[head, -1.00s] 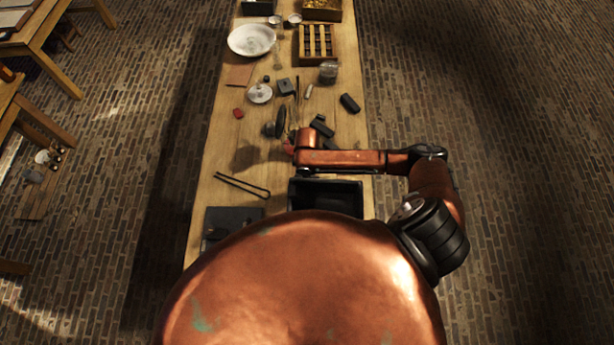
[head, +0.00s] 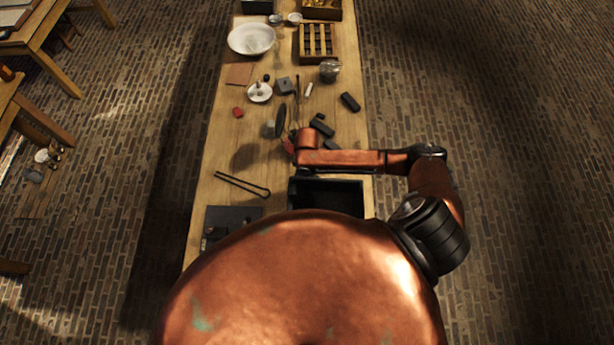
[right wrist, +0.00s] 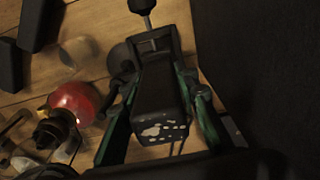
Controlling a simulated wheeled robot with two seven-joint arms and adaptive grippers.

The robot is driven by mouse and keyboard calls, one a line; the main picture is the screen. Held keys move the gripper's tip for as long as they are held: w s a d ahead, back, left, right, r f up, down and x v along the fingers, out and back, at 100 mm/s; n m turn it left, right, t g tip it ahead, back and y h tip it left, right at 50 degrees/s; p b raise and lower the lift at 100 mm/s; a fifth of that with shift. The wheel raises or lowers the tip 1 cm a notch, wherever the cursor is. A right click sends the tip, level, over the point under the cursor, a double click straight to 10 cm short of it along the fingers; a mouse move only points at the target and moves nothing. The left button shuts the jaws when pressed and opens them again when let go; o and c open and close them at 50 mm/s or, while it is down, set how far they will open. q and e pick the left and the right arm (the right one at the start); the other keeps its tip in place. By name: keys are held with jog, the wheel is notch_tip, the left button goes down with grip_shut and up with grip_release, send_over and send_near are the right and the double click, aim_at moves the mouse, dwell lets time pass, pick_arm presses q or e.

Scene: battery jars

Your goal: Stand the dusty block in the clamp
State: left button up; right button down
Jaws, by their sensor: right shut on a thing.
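My right gripper (right wrist: 155,100) is shut on a dark block (right wrist: 158,90) in the right wrist view, one finger along each side. Pale, dusty-looking flecks mark the block's near end. A rod with a dark knob (right wrist: 142,5) shows just beyond the block; I cannot tell whether it is part of the clamp or whether the block touches it. In the head view my right arm reaches in from the right over the table, and its gripper is mostly hidden behind the wrist. I cannot identify the clamp surely. My left gripper is not in view.
Other dark blocks (head: 350,102) lie on the table (head: 225,160). A black bin (head: 327,195), tongs (head: 242,185) and a dark plate (head: 232,217) lie nearer me. A glass jar (head: 329,71), white bowl (head: 251,39) and slotted rack (head: 316,41) stand farther off. A red round thing (right wrist: 73,100) is beside the gripper.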

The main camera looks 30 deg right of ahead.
jog(key=shift+f+b, duration=0.4)
jog(key=shift+f, duration=0.75)
jog(key=c, duration=1.4)
grip_release()
notch_tip(320, 180, up, 12)
